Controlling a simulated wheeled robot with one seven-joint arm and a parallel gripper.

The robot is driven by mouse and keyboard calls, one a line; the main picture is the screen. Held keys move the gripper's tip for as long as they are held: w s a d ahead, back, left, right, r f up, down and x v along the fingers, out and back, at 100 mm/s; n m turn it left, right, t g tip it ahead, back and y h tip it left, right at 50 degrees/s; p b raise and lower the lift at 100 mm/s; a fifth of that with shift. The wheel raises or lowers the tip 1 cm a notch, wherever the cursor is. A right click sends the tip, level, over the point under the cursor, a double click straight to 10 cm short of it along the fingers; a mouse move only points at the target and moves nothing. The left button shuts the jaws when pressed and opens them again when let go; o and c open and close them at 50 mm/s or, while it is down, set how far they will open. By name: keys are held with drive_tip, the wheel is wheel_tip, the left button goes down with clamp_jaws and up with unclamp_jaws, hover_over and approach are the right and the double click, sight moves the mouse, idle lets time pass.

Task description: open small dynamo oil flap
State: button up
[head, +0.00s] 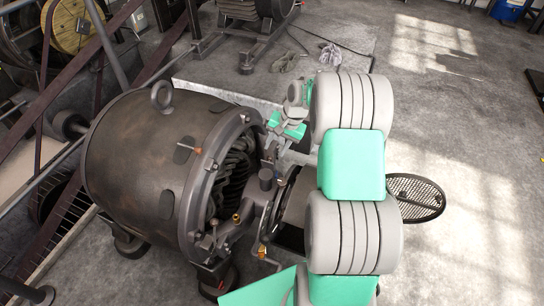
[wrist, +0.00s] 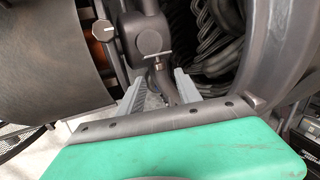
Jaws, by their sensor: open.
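A dark cylindrical dynamo (head: 150,165) with a lifting ring on top fills the left-centre of the head view. Its open right end shows coils and a bearing support with a dark rounded cap (head: 265,180). My gripper (head: 270,150) is above that support, partly hidden by my arm. In the wrist view, my gripper (wrist: 162,88) has its fingers apart. A dark rounded bearing housing (wrist: 151,38) lies just beyond them, and a narrow dark stem shows between them. I cannot tell whether the fingers touch it. I cannot clearly make out the oil flap or its state.
Coils (wrist: 205,40) and the dynamo's curved rim (wrist: 275,55) lie close on the right in the wrist view. Another machine (head: 250,15) stands at the back. The floor at right is mostly clear.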

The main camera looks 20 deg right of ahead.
sight(269, 162)
drive_tip(key=x, duration=0.4)
drive_tip(key=shift+w+f, duration=0.1)
drive_tip(key=shift+f, duration=0.15)
drive_tip(key=shift+c, duration=0.4)
clamp_jaws()
